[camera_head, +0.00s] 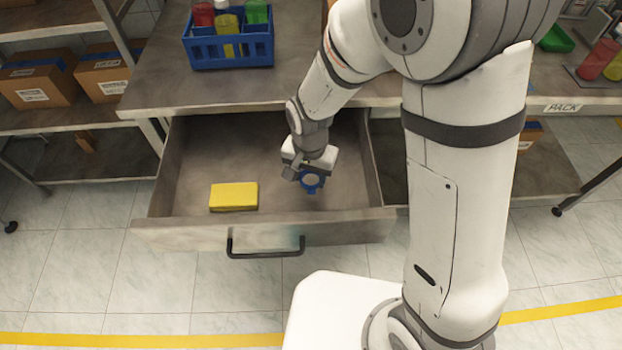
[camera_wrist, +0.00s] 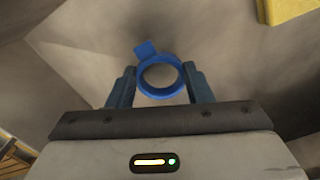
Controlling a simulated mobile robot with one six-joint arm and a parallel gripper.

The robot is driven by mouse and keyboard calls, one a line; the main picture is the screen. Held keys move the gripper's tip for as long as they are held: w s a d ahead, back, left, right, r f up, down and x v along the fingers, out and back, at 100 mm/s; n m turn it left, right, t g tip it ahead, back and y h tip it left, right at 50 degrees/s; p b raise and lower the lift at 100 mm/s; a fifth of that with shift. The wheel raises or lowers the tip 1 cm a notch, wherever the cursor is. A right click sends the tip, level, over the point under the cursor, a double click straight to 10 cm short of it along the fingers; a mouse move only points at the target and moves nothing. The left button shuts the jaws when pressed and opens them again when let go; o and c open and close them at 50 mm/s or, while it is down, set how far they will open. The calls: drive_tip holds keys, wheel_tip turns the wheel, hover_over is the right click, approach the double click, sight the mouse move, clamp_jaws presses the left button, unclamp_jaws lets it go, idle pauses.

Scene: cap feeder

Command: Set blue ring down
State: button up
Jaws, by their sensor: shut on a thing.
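The blue ring (camera_head: 312,187) has a small tab on its side and is held between the fingers of my gripper (camera_head: 311,180). My gripper is inside the open drawer (camera_head: 165,190), toward its right half. In the wrist view the blue ring (camera_wrist: 142,88) sits between the two fingertips of my gripper (camera_wrist: 160,84), with the tab pointing up and left. The drawer floor shows behind the ring. I cannot tell whether the ring touches the floor.
A yellow block (camera_head: 233,196) lies in the drawer to the left; it also shows in the wrist view (camera_wrist: 290,10). The drawer front has a black handle (camera_head: 266,250). A blue crate (camera_head: 229,50) with bottles stands on the bench (camera_head: 155,85). The drawer floor between block and gripper is free.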

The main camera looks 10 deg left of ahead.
drive_tip(key=shift+f, duration=1.25)
drive_tip(key=shift+f+b, duration=0.2)
drive_tip(key=shift+b, duration=0.1)
drive_tip(key=o, duration=0.9)
drive_tip(key=shift+o, duration=0.2)
wheel_tip(320, 180, up, 12)
drive_tip(key=p, duration=0.2)
drive_tip(key=shift+r, duration=0.25)
drive_tip(key=s+d+r, duration=0.2)
drive_tip(key=d+r, duration=0.1)
drive_tip(key=d, duration=0.5)
drive_tip(key=s+d+r+n+t, duration=0.1)
drive_tip(key=s+d+r, duration=0.1)
drive_tip(key=d+r, duration=0.2)
drive_tip(key=s+d+r+t, duration=0.1)
drive_tip(key=s+d+r, duration=0.1)
drive_tip(key=d, duration=0.9)
drive_tip(key=shift+s+d+r+n, duration=0.35)
drive_tip(key=shift+s+r+n, duration=0.05)
drive_tip(key=shift+r, duration=0.3)
